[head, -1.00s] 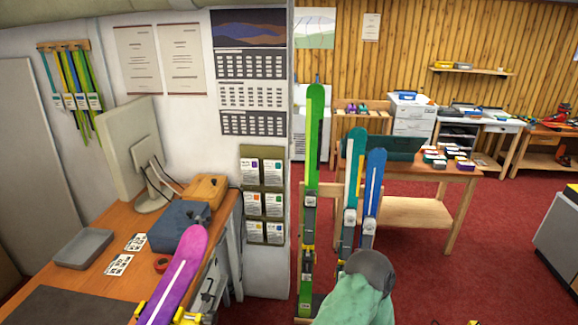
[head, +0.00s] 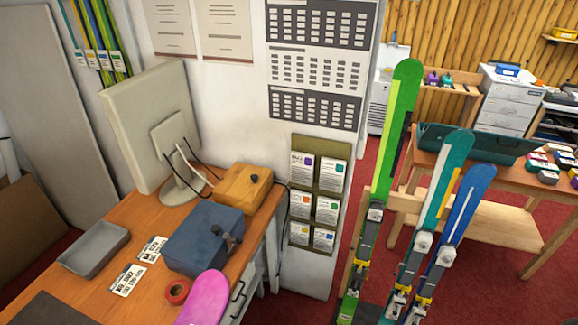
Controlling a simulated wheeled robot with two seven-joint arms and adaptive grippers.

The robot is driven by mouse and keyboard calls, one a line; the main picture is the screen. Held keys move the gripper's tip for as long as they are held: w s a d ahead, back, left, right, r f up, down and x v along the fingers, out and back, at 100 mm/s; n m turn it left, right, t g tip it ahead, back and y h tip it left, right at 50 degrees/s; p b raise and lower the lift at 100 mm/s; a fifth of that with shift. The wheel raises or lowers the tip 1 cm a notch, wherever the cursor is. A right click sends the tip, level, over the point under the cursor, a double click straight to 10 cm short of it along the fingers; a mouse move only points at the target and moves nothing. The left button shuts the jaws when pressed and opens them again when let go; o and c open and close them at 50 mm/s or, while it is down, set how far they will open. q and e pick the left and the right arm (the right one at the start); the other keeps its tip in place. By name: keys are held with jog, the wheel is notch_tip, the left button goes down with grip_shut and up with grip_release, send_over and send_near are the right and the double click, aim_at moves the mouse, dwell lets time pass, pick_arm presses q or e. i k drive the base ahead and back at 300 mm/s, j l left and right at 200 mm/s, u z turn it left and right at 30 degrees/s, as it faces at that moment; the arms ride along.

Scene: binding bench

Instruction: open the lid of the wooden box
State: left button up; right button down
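The wooden box (head: 243,187) is a small orange-brown box at the back right of the wooden desk, near the wall. Its top looks shut and carries a small dark knob (head: 254,179). A blue-grey box (head: 203,238) with a dark handle on its right side stands just in front of it and partly hides its lower front. Neither of my grippers shows in the head view.
Upright green (head: 396,125), teal and blue skis stand to the right.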

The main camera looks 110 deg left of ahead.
aim_at(243, 182)
jog(key=j+u, duration=0.2)
jog(key=j, duration=0.2)
jog(key=i+j+u, duration=0.2)
jog(key=j, duration=0.2)
jog(key=u, duration=0.4)
jog(key=j+u, duration=0.15)
jog(key=u, duration=0.7)
jog(key=j+u, duration=0.15)
jog(key=u, duration=0.25)
